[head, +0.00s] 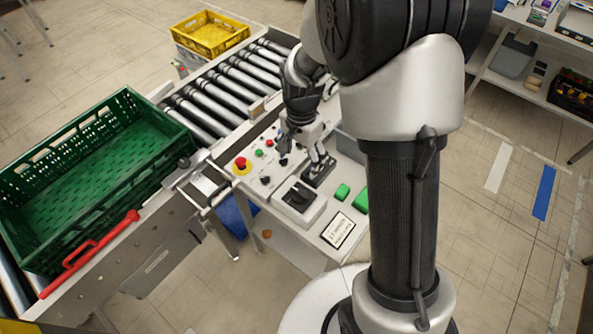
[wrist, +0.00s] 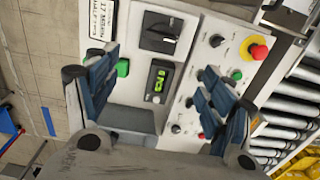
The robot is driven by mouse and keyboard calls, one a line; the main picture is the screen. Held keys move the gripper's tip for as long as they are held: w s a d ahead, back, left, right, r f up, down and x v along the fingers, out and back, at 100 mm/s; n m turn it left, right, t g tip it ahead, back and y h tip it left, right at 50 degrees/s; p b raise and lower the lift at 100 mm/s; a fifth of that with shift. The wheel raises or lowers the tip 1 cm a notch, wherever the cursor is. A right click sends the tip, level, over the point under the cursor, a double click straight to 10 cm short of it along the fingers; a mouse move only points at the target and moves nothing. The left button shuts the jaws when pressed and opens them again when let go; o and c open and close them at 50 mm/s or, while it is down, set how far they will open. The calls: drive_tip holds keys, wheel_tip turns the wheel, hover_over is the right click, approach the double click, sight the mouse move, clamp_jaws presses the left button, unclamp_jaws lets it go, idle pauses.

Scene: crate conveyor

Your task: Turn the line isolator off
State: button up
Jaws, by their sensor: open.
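The line isolator looks to be the black rotary switch (head: 299,197) on a pale box on the control panel. In the wrist view the rotary switch (wrist: 160,33) is at the top centre, its handle lying roughly across the picture; its on and off marks are too small to read. My gripper (head: 303,158) is above the panel, beyond the switch in the head view. In the wrist view my gripper (wrist: 160,78) is open and empty, its fingers either side of a black unit with a green display (wrist: 158,82). The switch is apart from both fingers.
A red emergency button (head: 241,163) and several small knobs and buttons share the panel. A green crate (head: 125,95) is on the conveyor at left; a yellow crate (head: 210,32) is behind.

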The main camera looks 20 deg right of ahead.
sight(300, 192)
wheel_tip(300, 192, down, 17)
drive_tip(key=shift+r+b, duration=0.1)
drive_tip(key=shift+b, duration=0.5)
drive_tip(key=shift+c, duration=0.6)
drive_tip(key=c, duration=0.9)
